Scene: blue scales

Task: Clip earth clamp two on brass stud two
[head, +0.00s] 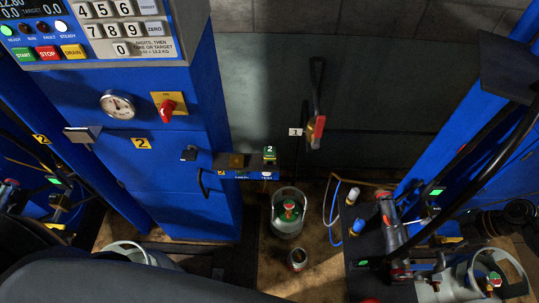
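A small blue ledge (226,174) juts from the front of the blue cabinet. A green tag marked 2 (270,153) stands at its right end, and a small brass-coloured piece (237,160) sits left of the tag. I cannot tell whether these are stud two and clamp two; both are too small to make out. I see no clamp clearly. A dark jointed shape (507,216) at the right edge may be part of my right arm; its fingers cannot be made out. My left gripper is not in view.
A grey gas cylinder (288,222) stands on the floor below the ledge, with a small can (297,259) in front. A red-gripped lever (317,130) is on the back wall. Equipment crowds the lower right.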

